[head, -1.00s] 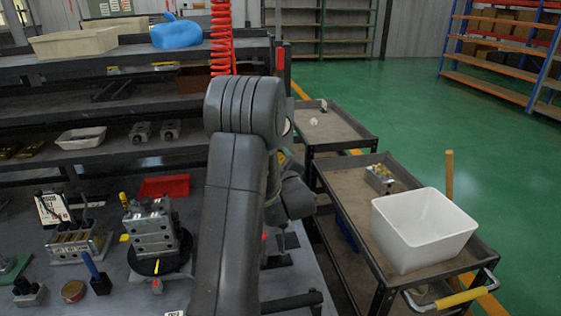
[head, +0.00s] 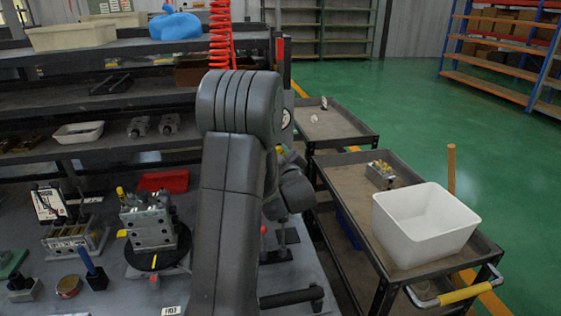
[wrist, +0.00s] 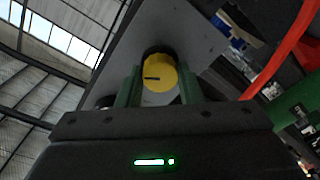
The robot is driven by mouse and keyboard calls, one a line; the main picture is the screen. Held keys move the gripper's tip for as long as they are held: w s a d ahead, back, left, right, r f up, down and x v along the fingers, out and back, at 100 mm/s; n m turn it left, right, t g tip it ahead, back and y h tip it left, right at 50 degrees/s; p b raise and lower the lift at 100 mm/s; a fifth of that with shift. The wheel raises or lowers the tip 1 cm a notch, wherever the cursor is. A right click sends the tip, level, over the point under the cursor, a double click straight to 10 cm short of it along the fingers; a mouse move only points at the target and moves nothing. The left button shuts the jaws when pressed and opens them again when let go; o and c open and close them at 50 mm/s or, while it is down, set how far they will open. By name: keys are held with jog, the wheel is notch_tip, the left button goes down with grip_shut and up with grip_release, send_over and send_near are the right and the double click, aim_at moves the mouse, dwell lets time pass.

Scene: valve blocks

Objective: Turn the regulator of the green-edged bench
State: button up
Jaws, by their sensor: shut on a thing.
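The regulator shows in the wrist view as a round yellow knob (wrist: 165,84) with a short dark mark pointing left. It sits in front of a grey plate (wrist: 202,40), with a dark collar behind it. My gripper (wrist: 161,76) has one greenish finger on each side of the knob and is shut on it. In the head view my own arm hides the gripper and the knob. I cannot make out a green edge on the bench (head: 110,290) there.
A valve block (head: 150,226) stands on a dark round base on the bench. A red hose (head: 221,35) hangs behind my arm and a red band crosses the wrist view (wrist: 288,50). A cart at right carries a white bin (head: 425,225). Green floor beyond is open.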

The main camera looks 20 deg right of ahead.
jog(key=shift+m+b, duration=2)
jog(key=shift+m, duration=5.8)
jog(key=shift+f+h, duration=0.1)
jog(key=shift+h, duration=0.2)
jog(key=o, duration=1)
jog(key=shift+s, duration=0.1)
jog(key=b+v, duration=0.1)
jog(key=v, duration=1.2)
jog(key=shift+s, duration=0.35)
